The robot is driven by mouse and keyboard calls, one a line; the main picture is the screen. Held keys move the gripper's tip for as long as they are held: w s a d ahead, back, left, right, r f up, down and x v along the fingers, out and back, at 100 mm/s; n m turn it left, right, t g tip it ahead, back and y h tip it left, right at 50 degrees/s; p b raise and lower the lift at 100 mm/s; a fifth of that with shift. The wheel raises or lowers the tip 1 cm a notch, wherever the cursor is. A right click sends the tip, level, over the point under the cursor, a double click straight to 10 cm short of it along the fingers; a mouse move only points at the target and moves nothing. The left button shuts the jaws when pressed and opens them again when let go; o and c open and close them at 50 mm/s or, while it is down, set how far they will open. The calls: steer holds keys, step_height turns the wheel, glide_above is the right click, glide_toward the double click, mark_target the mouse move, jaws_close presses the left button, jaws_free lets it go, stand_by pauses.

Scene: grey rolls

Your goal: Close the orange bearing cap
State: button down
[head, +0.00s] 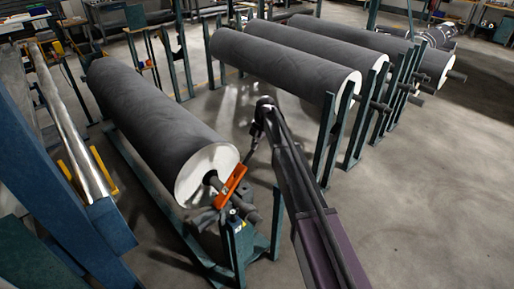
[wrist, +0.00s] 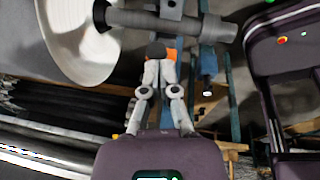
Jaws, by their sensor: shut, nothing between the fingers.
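The orange bearing cap (head: 234,183) is at the near end of the closest grey roll, beside its shaft, and slants up to the right. My gripper (head: 248,156) is at the cap's upper end, with its fingers small and dark there. In the wrist view, the fingers of my gripper (wrist: 157,56) are closed together with nothing between them. A small part of the orange cap (wrist: 171,55) shows just beyond the fingertips, which hide the rest. I cannot tell whether they touch it. The shaft (wrist: 180,22) crosses beyond them.
The closest grey roll (head: 155,115) rests on a blue-green stand (head: 240,240) at its near end. More grey rolls (head: 275,62) stand in racks at the upper right. A shiny metal bar (head: 65,110) lies at the left. The floor at the right is clear.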

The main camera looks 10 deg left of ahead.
steer(key=w+d+f+b, duration=0.3)
steer(key=f+b, duration=0.7)
steer(key=w+d+f+b, duration=0.3)
steer(key=w+f+b, duration=0.1)
steer(key=f+b, duration=0.6)
steer(key=shift+w+d+f, duration=0.15)
steer(key=shift+w+f, duration=0.05)
steer(key=shift+w, duration=0.1)
steer(key=shift+d, duration=0.1)
steer(key=w+d+r+p, duration=0.5)
steer(key=d, duration=0.1)
steer(key=shift+w+r+p, duration=0.3)
steer(key=shift+p, duration=0.05)
stand_by(0.4)
